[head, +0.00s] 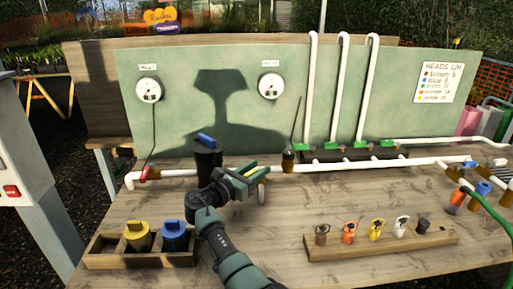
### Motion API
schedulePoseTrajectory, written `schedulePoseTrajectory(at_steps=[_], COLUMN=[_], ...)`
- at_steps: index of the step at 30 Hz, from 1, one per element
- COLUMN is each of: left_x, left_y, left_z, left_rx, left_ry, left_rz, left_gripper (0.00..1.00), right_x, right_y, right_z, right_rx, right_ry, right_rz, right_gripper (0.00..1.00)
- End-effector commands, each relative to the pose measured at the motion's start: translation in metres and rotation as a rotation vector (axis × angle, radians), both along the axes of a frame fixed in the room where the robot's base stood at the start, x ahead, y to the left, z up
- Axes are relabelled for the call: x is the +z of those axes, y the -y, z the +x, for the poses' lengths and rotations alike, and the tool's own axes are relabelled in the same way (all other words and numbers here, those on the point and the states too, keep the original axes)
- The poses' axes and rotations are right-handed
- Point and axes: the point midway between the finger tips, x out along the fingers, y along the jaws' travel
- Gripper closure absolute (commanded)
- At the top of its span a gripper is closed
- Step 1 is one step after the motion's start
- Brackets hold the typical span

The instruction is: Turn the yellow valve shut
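A yellow bar (249,171), which looks like the yellow valve's handle, shows at the fingers of my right gripper (252,180), over the white pipe line. The gripper hides most of the valve, so its body and exact handle angle do not show. The fingers lie close around or beside the yellow bar; I cannot tell whether they grip it. The white pipe (370,163) runs right from there. My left gripper is not in view.
A black filter housing with a blue top (206,150) stands just left of the gripper. A wooden tray (105,260) and a rack of small heads (330,247) lie in front.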

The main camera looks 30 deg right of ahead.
Motion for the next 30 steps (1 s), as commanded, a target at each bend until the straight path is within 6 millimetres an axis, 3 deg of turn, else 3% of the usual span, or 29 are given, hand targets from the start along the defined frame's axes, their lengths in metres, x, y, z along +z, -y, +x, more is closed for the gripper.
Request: schedulePoseTrajectory(at_steps=[21, 30], left_x=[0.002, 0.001], left_y=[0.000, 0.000], left_z=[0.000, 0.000], left_rx=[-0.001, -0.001], left_ry=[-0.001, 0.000], left_rz=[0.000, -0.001], left_gripper=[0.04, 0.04], right_x=[0.162, 0.192], right_y=[-0.001, -0.001], right_z=[0.000, 0.000], right_rx=[0.001, 0.001], right_ry=[0.007, 0.002], right_rz=[0.001, 0.001], right_gripper=[0.62, 0.62])
